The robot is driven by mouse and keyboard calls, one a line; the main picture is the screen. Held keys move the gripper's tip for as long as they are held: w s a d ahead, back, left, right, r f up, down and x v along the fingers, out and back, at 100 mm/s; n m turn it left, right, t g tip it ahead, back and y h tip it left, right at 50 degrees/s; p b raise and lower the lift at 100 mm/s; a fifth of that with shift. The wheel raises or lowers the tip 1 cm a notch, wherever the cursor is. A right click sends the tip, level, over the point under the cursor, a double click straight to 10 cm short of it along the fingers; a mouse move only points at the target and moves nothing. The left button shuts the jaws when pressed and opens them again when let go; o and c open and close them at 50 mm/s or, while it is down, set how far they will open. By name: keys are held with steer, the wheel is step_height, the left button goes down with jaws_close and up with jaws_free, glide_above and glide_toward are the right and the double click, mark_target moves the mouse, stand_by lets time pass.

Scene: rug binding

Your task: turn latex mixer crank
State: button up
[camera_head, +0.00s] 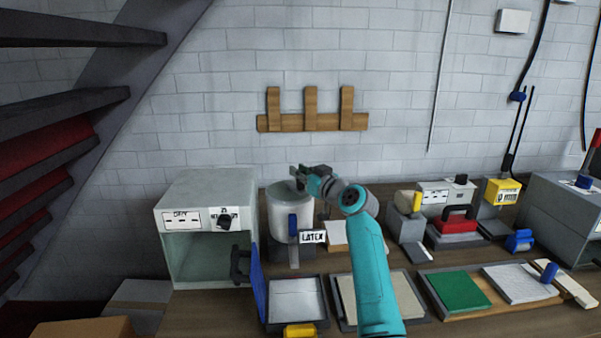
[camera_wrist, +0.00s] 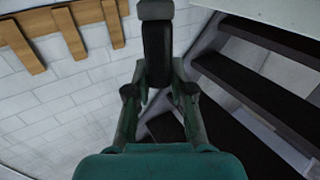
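The latex mixer is a pale cylindrical pot (camera_head: 282,215) on the bench, with a blue part on its front and a white LATEX label (camera_head: 313,237). My gripper (camera_head: 300,172) is just above the pot's top, reaching in from the right. In the wrist view, the fingers (camera_wrist: 158,75) lie along both sides of a dark upright grip with a grey end (camera_wrist: 157,50), which looks like the crank handle. The gripper appears shut on it. The crank's joint to the pot is mostly hidden by the gripper in the head view.
A grey DRY cabinet (camera_head: 211,192) stands close left of the pot. Trays (camera_head: 296,325) lie in front. A red-topped device (camera_head: 457,229) and a yellow box (camera_head: 502,192) stand to the right. A wooden rack (camera_head: 311,123) hangs on the wall; dark stairs (camera_head: 60,110) rise at left.

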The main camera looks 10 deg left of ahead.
jaws_close()
steer(key=shift+a+t, duration=0.1)
steer(key=shift+t, duration=0.2)
steer(key=shift+s+a+m+t+h, duration=0.2)
steer(key=shift+m+t+h, duration=0.15)
steer(key=shift+m+h, duration=0.15)
steer(key=shift+s+a+m+t+h, duration=0.15)
steer(key=shift+m+t+h, duration=0.25)
steer(key=shift+h, duration=0.2)
steer(key=shift+s+a+m+t+h, duration=0.2)
steer(key=shift+a+m+t+h, duration=0.15)
steer(key=shift+m+t+h, duration=0.55)
steer(key=shift+s+a+m+t+h, duration=0.25)
steer(key=shift+m+h, duration=0.35)
steer(key=shift+h, duration=0.6)
steer(key=shift+s+a+m+t+h, duration=0.1)
steer(key=shift+a+m+t+h, duration=0.2)
steer(key=shift+m+h, duration=0.5)
steer(key=shift+w+a+m+t+h, duration=0.15)
steer(key=shift+a+m+h, duration=0.2)
steer(key=shift+h, duration=0.7)
steer(key=shift+s+a+m+t+h, duration=0.15)
steer(key=shift+a+m+t+h, duration=0.1)
steer(key=shift+m+h, duration=0.55)
steer(key=shift+a+m+h, duration=0.2)
steer(key=shift+m+h, duration=0.3)
steer(key=shift+h, duration=0.35)
steer(key=shift+a+m+h, duration=0.15)
steer(key=shift+m+h, duration=0.3)
steer(key=shift+h, duration=0.35)
